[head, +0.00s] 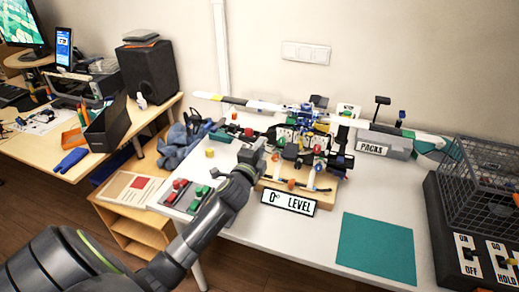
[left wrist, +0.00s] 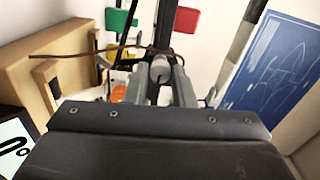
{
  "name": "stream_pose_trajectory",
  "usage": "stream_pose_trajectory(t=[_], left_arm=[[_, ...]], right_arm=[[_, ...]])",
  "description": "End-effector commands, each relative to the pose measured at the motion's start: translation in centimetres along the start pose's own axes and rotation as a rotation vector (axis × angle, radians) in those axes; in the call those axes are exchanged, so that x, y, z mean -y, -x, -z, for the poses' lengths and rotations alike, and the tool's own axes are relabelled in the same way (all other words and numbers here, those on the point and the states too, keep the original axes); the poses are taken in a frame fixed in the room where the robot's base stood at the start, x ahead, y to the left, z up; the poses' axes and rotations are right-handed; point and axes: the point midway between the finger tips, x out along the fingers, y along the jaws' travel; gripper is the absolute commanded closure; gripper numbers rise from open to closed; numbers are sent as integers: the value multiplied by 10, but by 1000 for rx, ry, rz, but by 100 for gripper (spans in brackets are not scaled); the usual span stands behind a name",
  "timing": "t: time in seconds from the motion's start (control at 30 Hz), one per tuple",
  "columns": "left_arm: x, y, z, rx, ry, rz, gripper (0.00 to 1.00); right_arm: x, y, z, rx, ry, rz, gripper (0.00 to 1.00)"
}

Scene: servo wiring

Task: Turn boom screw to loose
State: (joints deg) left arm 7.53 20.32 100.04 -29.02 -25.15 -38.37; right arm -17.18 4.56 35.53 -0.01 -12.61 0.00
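A model aircraft assembly (head: 300,130) with a long striped boom (head: 235,100) stands on a wooden base on the white table. My left gripper (head: 253,150) reaches to the front left side of this assembly. In the left wrist view, its two grey fingers (left wrist: 160,85) stand apart on either side of a small grey round knob (left wrist: 160,68), which may be the boom screw. I cannot tell whether the fingers touch the knob. A thin brown wire crosses behind the fingertips. My right gripper is not in view.
A "0° LEVEL" sign (head: 289,201) stands in front of the base. A teal mat (head: 376,248) lies to the right, leaving bare table around it. A wire cage (head: 480,185) and switch box are at the far right. A button box (head: 184,196) lies left of my arm.

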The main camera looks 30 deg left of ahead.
Motion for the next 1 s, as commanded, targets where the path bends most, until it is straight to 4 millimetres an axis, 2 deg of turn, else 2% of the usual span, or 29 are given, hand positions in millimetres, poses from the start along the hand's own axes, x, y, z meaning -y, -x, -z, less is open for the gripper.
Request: stream_pose_trajectory(t=[0.03, 0.13, 0.43, 0.57, 0.77, 1.0], left_arm=[[0, 0, 0, 1, -1, -1, 70], [0, 0, 0, 0, -1, 0, 58], [0, 1, 0, -1, -1, 0, 58], [-1, 10, 0, 0, -1, -1, 58], [-2, 43, 0, 0, 0, -1, 58], [-2, 96, 0, 0, 0, -2, 58]], right_arm=[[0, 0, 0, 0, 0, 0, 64], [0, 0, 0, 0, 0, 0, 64], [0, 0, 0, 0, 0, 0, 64], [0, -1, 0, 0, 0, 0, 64], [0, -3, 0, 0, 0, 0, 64], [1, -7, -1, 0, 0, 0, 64]])
